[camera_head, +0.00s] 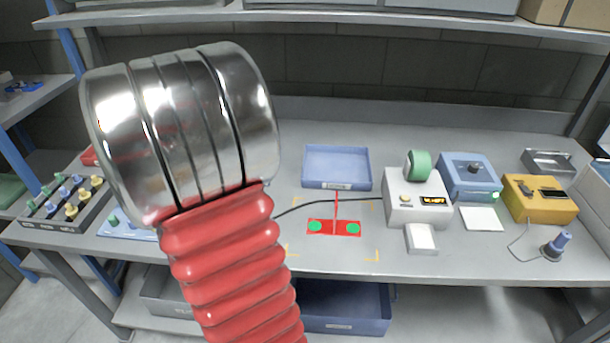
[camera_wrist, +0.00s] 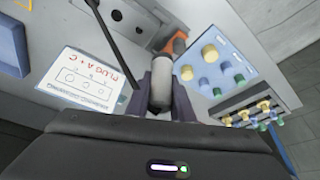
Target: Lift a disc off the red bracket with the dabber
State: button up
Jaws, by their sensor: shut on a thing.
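The red bracket (camera_head: 335,234) lies on the bench in the head view, with a thin red upright at its middle. A green disc (camera_head: 315,227) is on its left part and another green disc (camera_head: 353,229) on its right part. In the wrist view my gripper (camera_wrist: 161,92) is shut on a grey cylinder, which I take to be the dabber (camera_wrist: 160,88). An orange piece (camera_wrist: 174,46) shows just beyond it; whether it belongs to it I cannot tell. The bracket is not in the wrist view. My gripper does not show in the head view.
A red corrugated hose (camera_head: 228,265) with a metal hood (camera_head: 185,125) blocks much of the head view's left. A blue tray (camera_head: 337,184), white device (camera_head: 417,190) and yellow box (camera_head: 540,200) stand around the bracket. The wrist view shows a knobbed board (camera_wrist: 203,92) and a card (camera_wrist: 85,82).

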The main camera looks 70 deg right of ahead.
jog(key=s+d+m+g, duration=0.1)
jog(key=s+d+m, duration=0.15)
jog(key=s, duration=0.35)
jog(key=s+d+r+m+g, duration=0.1)
jog(key=s+d+m, duration=0.1)
jog(key=s+d, duration=0.35)
jog(key=s+d+m+g, duration=0.1)
jog(key=s+d+m, duration=0.15)
jog(key=s, duration=0.55)
jog(key=s+m+g, duration=0.3)
jog(key=s+m, duration=0.7)
jog(key=s, duration=0.4)
jog(key=shift+s+a+r+m, duration=0.35)
jog(key=shift+r+m, duration=0.05)
jog(key=shift+r, duration=0.05)
jog(key=shift+f, duration=0.2)
jog(key=shift+f, duration=6.15)
jog(key=shift+f, duration=0.15)
notch_tip(320, 180, up, 7)
